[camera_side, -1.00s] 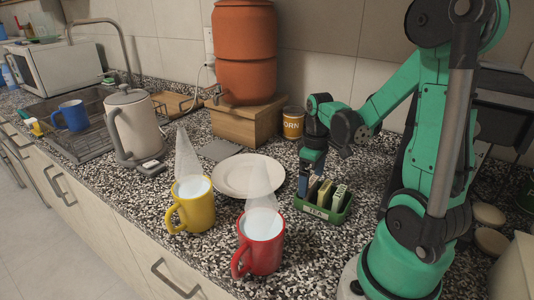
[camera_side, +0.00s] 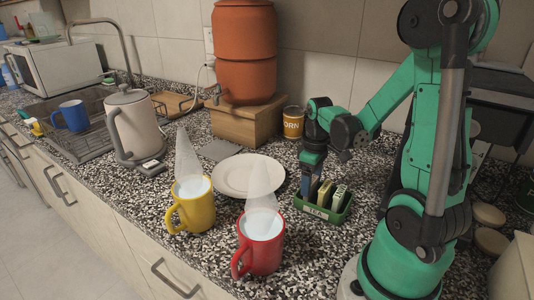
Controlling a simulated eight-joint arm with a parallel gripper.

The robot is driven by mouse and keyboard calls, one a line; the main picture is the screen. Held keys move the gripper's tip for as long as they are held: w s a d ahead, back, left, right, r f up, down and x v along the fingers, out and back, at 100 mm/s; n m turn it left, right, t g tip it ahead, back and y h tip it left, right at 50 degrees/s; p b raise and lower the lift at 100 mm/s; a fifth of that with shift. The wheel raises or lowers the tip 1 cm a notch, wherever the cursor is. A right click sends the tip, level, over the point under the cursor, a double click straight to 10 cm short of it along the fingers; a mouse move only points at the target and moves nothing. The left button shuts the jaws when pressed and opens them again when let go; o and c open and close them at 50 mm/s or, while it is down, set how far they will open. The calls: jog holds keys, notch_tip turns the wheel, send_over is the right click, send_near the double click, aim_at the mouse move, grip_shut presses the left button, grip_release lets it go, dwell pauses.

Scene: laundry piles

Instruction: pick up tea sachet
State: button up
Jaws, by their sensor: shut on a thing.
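A green tea box (camera_side: 322,211) stands on the speckled counter, with several sachets upright in it. Cream and green sachets (camera_side: 338,195) show on its right side. My gripper (camera_side: 308,187) points down at the left end of the box and is shut on a tea sachet there. The held sachet is mostly hidden by the fingers, and I cannot tell whether it is clear of the box.
A white plate (camera_side: 230,178) lies left of the box. Steaming yellow (camera_side: 198,213) and red (camera_side: 266,254) mugs stand in front. A corn can (camera_side: 293,122) and a wooden block (camera_side: 236,124) under a terracotta dispenser (camera_side: 245,50) are behind. A kettle (camera_side: 133,125) is further left.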

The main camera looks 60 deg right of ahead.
jog(key=shift+r, duration=0.1)
notch_tip(320, 180, up, 19)
jog(key=w+a+f, duration=0.2)
jog(key=w+a, duration=0.7)
jog(key=w+a+f, duration=0.2)
jog(key=w+a, duration=0.6)
jog(key=a, duration=0.1)
notch_tip(320, 180, down, 10)
jog(key=shift+w+a+r, duration=0.1)
jog(key=shift+a+r, duration=0.05)
jog(key=shift+r, duration=0.05)
dwell(4.6)
